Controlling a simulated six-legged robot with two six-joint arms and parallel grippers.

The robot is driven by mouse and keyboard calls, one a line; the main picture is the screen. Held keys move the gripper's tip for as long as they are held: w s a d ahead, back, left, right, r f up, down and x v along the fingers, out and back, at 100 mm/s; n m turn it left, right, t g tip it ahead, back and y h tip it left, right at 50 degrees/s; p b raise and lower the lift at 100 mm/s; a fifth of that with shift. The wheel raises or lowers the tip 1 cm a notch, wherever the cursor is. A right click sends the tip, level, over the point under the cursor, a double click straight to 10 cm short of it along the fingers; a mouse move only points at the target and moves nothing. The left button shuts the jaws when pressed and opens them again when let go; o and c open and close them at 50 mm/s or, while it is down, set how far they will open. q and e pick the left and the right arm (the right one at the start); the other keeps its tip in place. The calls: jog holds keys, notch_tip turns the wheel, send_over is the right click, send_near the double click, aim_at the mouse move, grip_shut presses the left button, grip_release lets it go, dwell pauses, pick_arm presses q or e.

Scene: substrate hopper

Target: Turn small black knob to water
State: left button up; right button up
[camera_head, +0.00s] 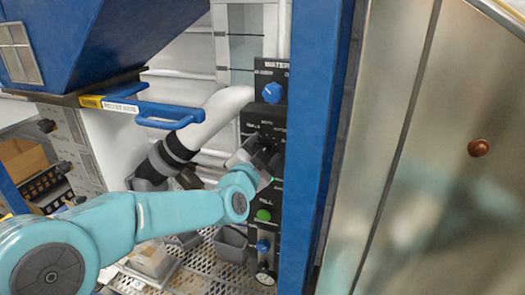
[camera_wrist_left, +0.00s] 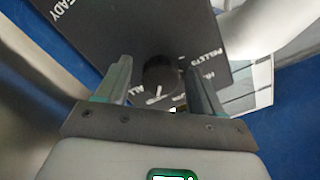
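The small black knob (camera_wrist_left: 160,74) is round and sits on a dark panel with white lettering around it in the left wrist view. A white mark shows at its near edge, but which label it points to I cannot tell. My left gripper (camera_wrist_left: 159,66) is open, one finger on each side of the knob, with gaps visible on both sides. In the head view my left gripper (camera_head: 258,156) is at the middle of the black control panel (camera_head: 250,120) and largely hides the knob there.
A blue knob (camera_head: 272,92) sits above under the word WATER. A green button (camera_head: 264,214) and a smaller blue knob (camera_head: 262,245) are below. A blue post (camera_head: 313,130) stands close on the right. A white pipe (camera_head: 215,112) and blue handle (camera_head: 165,116) are left.

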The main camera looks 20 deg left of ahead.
pick_arm(q)
jog(key=shift+s, duration=0.1)
jog(key=s+b, duration=0.3)
jog(key=s, duration=1.3)
jog(key=shift+a, duration=0.3)
